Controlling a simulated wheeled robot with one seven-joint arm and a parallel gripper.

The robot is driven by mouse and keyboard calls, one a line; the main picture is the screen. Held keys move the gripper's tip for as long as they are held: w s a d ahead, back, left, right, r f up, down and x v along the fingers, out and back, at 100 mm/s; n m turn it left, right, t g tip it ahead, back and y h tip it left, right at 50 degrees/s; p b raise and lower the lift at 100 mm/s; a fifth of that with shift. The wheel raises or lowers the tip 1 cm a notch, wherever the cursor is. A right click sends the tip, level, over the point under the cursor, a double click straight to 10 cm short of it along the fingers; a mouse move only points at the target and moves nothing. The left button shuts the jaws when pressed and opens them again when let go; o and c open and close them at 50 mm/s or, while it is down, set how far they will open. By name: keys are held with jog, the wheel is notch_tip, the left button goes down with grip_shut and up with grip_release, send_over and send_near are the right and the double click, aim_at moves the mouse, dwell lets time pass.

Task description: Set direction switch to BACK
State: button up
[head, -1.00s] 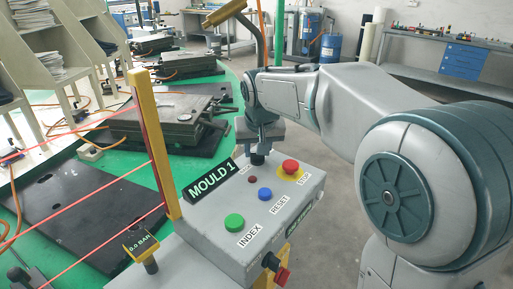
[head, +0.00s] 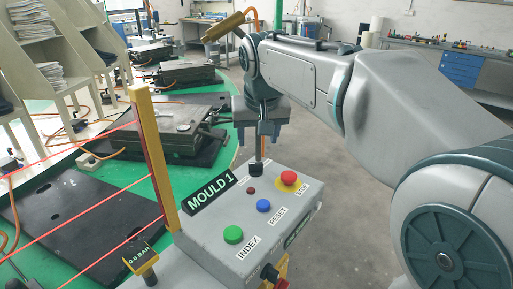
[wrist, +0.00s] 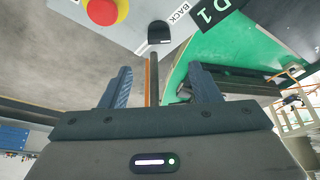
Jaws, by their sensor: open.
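The direction switch is a small black knob (head: 257,169) at the far end of the grey control box's top. In the wrist view the black knob (wrist: 158,31) lies beyond my fingertips, with a BACK label (wrist: 181,13) beside it on the right.
The grey control box (head: 213,224) also carries a red stop button (head: 289,178), a blue RESET button (head: 264,205) and a green INDEX button (head: 233,234). A yellow post (head: 152,150) with red beams stands to the left. Bare floor lies to the right.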

jog(key=v, duration=0.3)
jog(key=shift+s+r, duration=0.1)
jog(key=shift+r, duration=0.25)
